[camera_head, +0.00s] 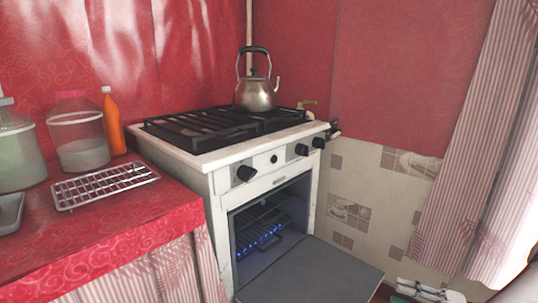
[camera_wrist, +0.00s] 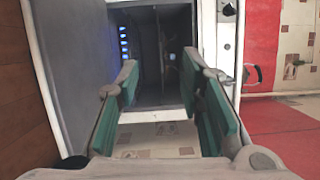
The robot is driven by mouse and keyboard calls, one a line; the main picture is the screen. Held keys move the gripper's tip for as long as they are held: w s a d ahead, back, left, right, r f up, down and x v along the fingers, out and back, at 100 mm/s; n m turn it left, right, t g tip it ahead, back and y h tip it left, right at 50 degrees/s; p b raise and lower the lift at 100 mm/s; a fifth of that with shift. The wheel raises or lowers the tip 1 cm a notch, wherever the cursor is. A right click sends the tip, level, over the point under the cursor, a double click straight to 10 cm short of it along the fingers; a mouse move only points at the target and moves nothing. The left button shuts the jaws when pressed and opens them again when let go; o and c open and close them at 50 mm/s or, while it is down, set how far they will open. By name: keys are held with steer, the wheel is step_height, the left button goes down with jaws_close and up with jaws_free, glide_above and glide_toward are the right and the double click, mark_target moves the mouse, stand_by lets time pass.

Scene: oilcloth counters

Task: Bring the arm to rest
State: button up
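My gripper (camera_wrist: 160,78) shows in the wrist view with its two green-padded fingers spread apart and nothing between them. It faces the open cavity of the oven (camera_wrist: 155,40), and I cannot tell how far from it the fingertips are. In the head view I do not clearly see the gripper. The white stove (camera_head: 215,165) stands there with its oven door (camera_head: 310,272) lowered. A wire rack (camera_head: 262,232) and blue lights show inside the oven.
A metal kettle (camera_head: 256,94) stands on the black burner grate (camera_head: 205,131). On the red counter (camera_head: 120,228) at left are a wire cooling rack (camera_head: 105,185), glass jars (camera_head: 80,139) and an orange bottle (camera_head: 113,124). A striped curtain (camera_head: 465,150) hangs at right.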

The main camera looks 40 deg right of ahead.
steer(key=w+a+r+n+g+y, duration=0.4)
steer(key=w+a+r+n+g, duration=0.3)
steer(key=w+a+r+g, duration=0.85)
steer(key=s+a+r+n+g+h, duration=0.1)
steer(key=a+r+h, duration=0.1)
steer(key=a+r, duration=0.35)
steer(key=a+r+n+g+h, duration=0.1)
steer(key=a+r+g+h, duration=0.1)
steer(key=a, duration=0.6)
steer(key=s+a+r+n+g+h, duration=0.1)
steer(key=a+r+n+h, duration=0.1)
steer(key=a+r, duration=0.35)
steer(key=s+a+f+n+t+h, duration=0.25)
steer(key=s+a+h, duration=0.25)
steer(key=s+a, duration=0.45)
step_height(320, 180, up, 37)
steer(key=s+d+t+p, duration=0.1)
steer(key=t+p, duration=0.3)
steer(key=p, duration=3.1)
steer(key=shift+s+d+n, duration=0.35)
steer(key=shift+s+d, duration=0.05)
steer(key=shift+s, duration=0.05)
steer(key=shift+r, duration=0.1)
steer(key=shift+c, duration=0.2)
